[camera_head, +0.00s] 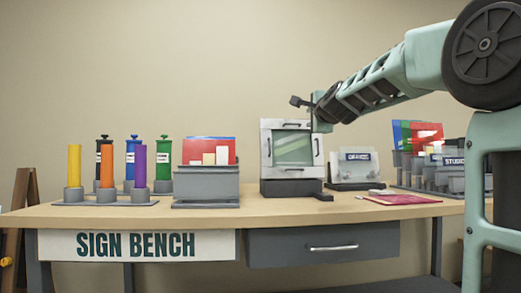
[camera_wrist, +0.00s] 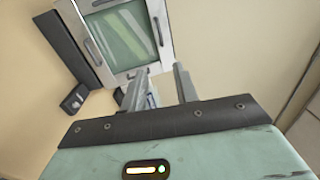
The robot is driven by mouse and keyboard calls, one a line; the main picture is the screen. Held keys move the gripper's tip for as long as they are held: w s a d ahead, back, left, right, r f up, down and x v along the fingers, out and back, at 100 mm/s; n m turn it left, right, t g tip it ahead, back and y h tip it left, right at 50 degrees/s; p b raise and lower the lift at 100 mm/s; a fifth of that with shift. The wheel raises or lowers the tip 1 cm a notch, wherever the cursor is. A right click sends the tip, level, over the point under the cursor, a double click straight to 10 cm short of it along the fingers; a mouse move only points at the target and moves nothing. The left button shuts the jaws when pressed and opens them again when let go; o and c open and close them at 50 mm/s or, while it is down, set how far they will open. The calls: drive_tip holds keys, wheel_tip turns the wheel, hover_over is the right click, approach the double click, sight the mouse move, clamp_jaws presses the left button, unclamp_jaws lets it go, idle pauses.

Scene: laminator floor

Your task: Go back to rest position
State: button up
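My arm reaches in from the right in the head view. My gripper (camera_head: 314,108) is in front of or beside the upper right of a grey-white machine with a greenish window (camera_head: 291,150); the depth between them is hard to tell. In the wrist view my gripper (camera_wrist: 158,82) has its two grey fingers apart, with nothing visibly held between them. The machine's window (camera_wrist: 125,40) shows beyond the fingertips, tilted in the picture. A small bluish patch shows between the fingers, too small to make out.
The wooden bench (camera_head: 260,212) carries a rack of coloured tubes (camera_head: 108,170), a grey bin with cards (camera_head: 207,186), a small labelled stand (camera_head: 353,168), a red sheet (camera_head: 402,199) and grey holders (camera_head: 440,172). A drawer (camera_head: 322,246) is shut below. Bare benchtop lies along the front.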

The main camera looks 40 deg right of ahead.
drive_tip(key=w+a+f+n+g+y, duration=0.1)
drive_tip(key=w+a+f+n+y, duration=0.2)
drive_tip(key=a+f, duration=0.3)
drive_tip(key=w+a+f+n+y, duration=0.3)
drive_tip(key=a+f+n, duration=0.15)
drive_tip(key=a, duration=0.35)
drive_tip(key=s+a+f+n+g+y, duration=0.2)
drive_tip(key=a+f+n+y, duration=0.15)
drive_tip(key=a+f, duration=0.5)
drive_tip(key=s+a+f+n+g+y, duration=0.2)
drive_tip(key=a+f+n, duration=0.3)
drive_tip(key=a, duration=0.6)
drive_tip(key=s+a+f+n+g, duration=0.4)
drive_tip(key=s+a+f+n, duration=0.25)
drive_tip(key=s+f, duration=0.4)
drive_tip(key=s+a+f+n+g, duration=0.45)
drive_tip(key=s+a+f, duration=0.4)
drive_tip(key=s, duration=0.25)
drive_tip(key=s+d+f+n+g+h, duration=0.2)
drive_tip(key=s+f+n, duration=0.3)
drive_tip(key=s, duration=0.5)
wheel_tip(320, 180, up, 37)
drive_tip(key=p, duration=3.6)
drive_tip(key=shift+w+a, duration=0.15)
drive_tip(key=shift+w, duration=0.2)
drive_tip(key=shift+f+y, duration=0.1)
drive_tip(key=shift+y, duration=0.15)
